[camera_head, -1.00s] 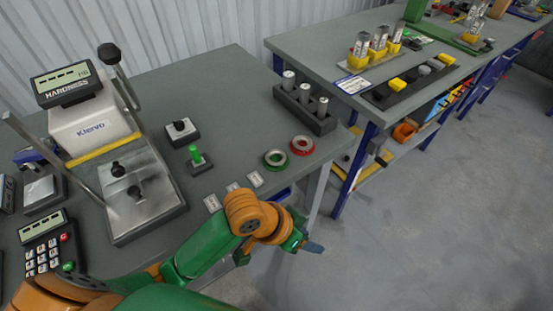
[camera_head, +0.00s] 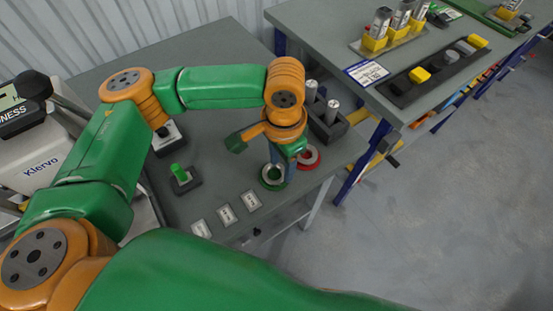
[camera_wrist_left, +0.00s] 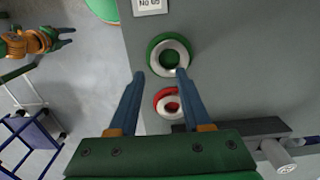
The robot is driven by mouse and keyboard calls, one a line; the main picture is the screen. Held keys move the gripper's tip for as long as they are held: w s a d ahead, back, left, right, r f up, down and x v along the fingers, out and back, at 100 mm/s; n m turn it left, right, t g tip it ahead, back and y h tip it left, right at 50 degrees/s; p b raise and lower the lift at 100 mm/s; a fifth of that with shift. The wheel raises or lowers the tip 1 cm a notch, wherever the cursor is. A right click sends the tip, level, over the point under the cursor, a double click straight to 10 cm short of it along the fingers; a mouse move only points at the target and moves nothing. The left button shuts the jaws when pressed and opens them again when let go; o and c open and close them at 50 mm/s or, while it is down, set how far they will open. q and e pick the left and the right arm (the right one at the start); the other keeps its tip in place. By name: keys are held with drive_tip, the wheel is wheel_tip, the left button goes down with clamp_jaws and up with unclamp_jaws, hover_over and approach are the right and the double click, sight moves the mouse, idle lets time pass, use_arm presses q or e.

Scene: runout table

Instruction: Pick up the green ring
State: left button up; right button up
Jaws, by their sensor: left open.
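The green ring (camera_head: 265,183) lies flat on the grey table near its right edge, partly hidden by my left gripper (camera_head: 281,164). In the left wrist view the green ring (camera_wrist_left: 153,49) shows its green outside and pale inner band. My left gripper (camera_wrist_left: 160,72) is open and empty there. Its fingertips are near the ring's lower edge in the picture, one overlapping it in view; I cannot tell if they touch. My right gripper (camera_wrist_left: 66,37) shows small at the upper left of the wrist view, its jaws unclear.
A red ring (camera_head: 311,162) lies right beside the green one; it also shows between my fingers (camera_wrist_left: 161,104). A dark block with metal cylinders (camera_head: 326,124) stands behind. Label cards (camera_head: 226,214) and a green-knobbed switch (camera_head: 182,179) are nearby. The table edge is close.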

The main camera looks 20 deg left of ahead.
sight(277, 190)
use_arm(q)
drive_tip(key=s+f, duration=0.2)
drive_tip(key=shift+s+f, duration=0.15)
drive_tip(key=shift+s, duration=0.15)
drive_tip(key=shift+f, duration=0.25)
drive_tip(key=shift+s+f, duration=0.1)
drive_tip(key=shift+s, duration=0.05)
use_arm(e)
drive_tip(key=shift+s+d+r, duration=0.15)
drive_tip(key=shift+s+r, duration=0.05)
drive_tip(key=shift+s, duration=0.4)
drive_tip(key=shift+s+d+r, duration=0.15)
drive_tip(key=shift+s, duration=0.4)
